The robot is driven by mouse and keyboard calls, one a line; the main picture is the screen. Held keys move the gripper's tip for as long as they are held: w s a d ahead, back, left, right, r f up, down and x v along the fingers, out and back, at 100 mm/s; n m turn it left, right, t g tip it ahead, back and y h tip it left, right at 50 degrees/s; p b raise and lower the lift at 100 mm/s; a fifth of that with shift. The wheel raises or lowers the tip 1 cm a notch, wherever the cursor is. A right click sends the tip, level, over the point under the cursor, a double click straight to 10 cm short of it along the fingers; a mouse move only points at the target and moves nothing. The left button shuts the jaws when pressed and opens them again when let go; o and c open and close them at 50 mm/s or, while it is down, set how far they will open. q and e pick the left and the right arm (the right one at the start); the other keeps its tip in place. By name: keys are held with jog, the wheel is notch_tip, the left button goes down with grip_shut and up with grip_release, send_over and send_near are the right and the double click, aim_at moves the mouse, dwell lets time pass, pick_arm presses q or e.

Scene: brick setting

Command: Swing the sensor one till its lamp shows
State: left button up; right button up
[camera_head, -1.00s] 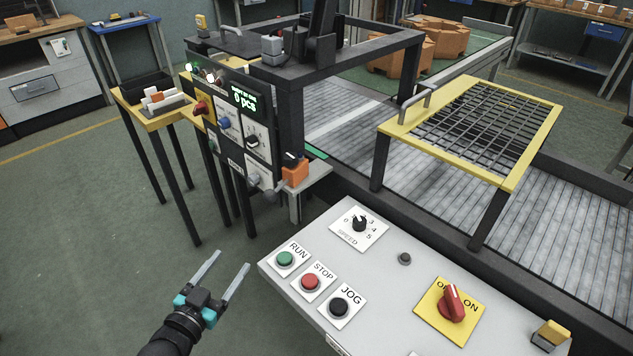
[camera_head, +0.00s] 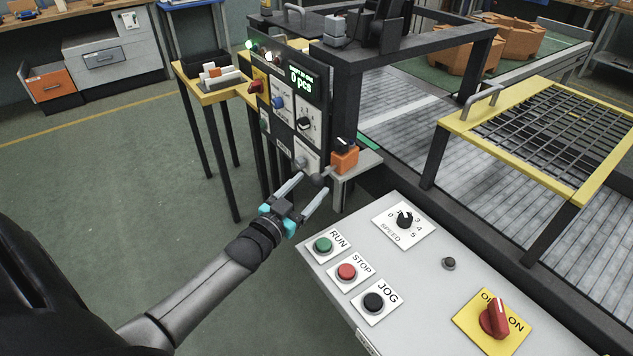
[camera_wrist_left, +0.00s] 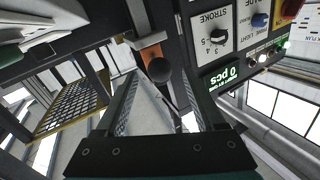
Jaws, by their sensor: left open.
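An orange sensor box (camera_head: 344,157) with a dark top sits on a bracket at the lower right of the control panel. A dark ball knob (camera_head: 319,181) is just left of and below it; in the wrist view the knob (camera_wrist_left: 159,71) shows ahead, with orange behind it. My left gripper (camera_head: 313,185) is open, its fingertips close to the knob, on either side of it in the picture. I cannot tell whether they touch it. No lit lamp shows on the orange box. My right gripper is not in view.
The control panel (camera_head: 289,110) has dials, a "0 pcs" display and lit lamps at its upper left. A grey console (camera_head: 420,290) with RUN, STOP, JOG, a speed dial and a red switch stands close at the right. A yellow mesh guard (camera_head: 545,125) stands over the conveyor.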

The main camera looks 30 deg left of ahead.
aim_at(312, 184)
pick_arm(q)
jog(key=shift+w+b, duration=0.35)
jog(key=shift+w, duration=1.6)
grip_shut()
